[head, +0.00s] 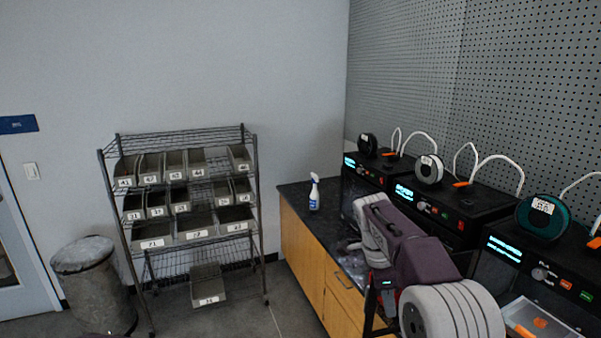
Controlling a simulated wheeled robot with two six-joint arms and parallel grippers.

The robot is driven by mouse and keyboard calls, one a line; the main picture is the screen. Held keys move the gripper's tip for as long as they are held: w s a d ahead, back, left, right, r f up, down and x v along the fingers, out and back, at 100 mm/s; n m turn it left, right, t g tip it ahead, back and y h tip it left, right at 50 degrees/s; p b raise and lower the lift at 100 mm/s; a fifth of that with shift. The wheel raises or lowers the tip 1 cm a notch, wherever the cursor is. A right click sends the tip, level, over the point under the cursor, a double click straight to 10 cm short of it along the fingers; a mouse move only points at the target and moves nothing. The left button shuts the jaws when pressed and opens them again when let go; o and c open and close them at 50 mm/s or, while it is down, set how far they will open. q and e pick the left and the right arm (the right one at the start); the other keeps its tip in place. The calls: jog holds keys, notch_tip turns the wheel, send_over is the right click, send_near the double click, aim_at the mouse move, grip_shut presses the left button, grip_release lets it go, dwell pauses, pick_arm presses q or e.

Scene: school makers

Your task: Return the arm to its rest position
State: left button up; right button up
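My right arm (411,253) comes in from the lower right, folded, with a purple-grey link and a thick pale ribbed joint. It is in front of the counter and the 3D printers. My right gripper (377,308) is the dark part hanging at the left of the ribbed joint, near the bottom edge. Its fingertips are not clear, partly hidden by the arm, so I cannot tell whether it is open or shut. I see no object in it. My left gripper is not in view.
A dark counter (298,199) with wooden cabinets (305,262) holds several black 3D printers (508,260). A spray bottle (314,194) stands near its far end. A wire rack (122,222) of labelled bins and a grey trash can (95,290) stand left.

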jog(key=s+a+f+n+y, duration=0.1)
jog(key=s+f+n, duration=0.6)
jog(key=s+n, duration=0.2)
jog(key=s+a+f+n+t+y, duration=0.1)
jog(key=s+f+n+y, duration=0.1)
jog(key=s+f+n, duration=0.6)
jog(key=s+n, duration=0.2)
jog(key=s, duration=0.1)
jog(key=shift+a+f, duration=0.15)
jog(key=shift+a, duration=0.15)
jog(key=shift+d, duration=0.1)
